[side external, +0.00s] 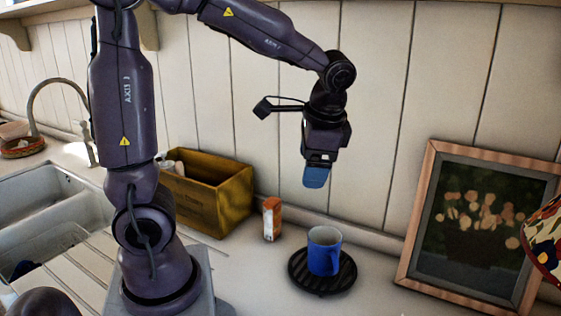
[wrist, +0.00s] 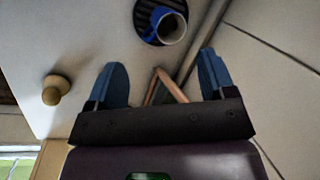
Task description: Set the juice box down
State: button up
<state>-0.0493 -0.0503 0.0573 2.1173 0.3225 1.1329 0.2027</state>
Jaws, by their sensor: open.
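A small orange box with a whitish panel, which looks like the juice box (side external: 272,218), stands upright on the counter in the side view. It is between the wooden crate and the blue mug, touching neither the mug nor my gripper. I cannot make it out in the wrist view. My gripper (side external: 316,178) hangs above the counter, up and to the right of the box in the side view. In the wrist view my gripper (wrist: 160,72) has its two blue fingers spread wide with nothing held between them.
A blue mug (side external: 324,252) stands on a round black trivet (side external: 341,280); the mug also shows in the wrist view (wrist: 172,28). A yellow-brown crate (side external: 235,200) is left of the box. A framed picture (side external: 418,215) leans at right. A sink (side external: 60,195) is at left.

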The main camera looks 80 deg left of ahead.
jog(key=s+d+r+n+t+h, duration=0.2)
jog(key=s+d+r+t+h, duration=0.1)
jog(key=s+d+t, duration=0.3)
jog(key=shift+s+d+r+n, duration=0.4)
jog(key=shift+s+d+r, duration=0.25)
jog(key=shift+s+d, duration=0.35)
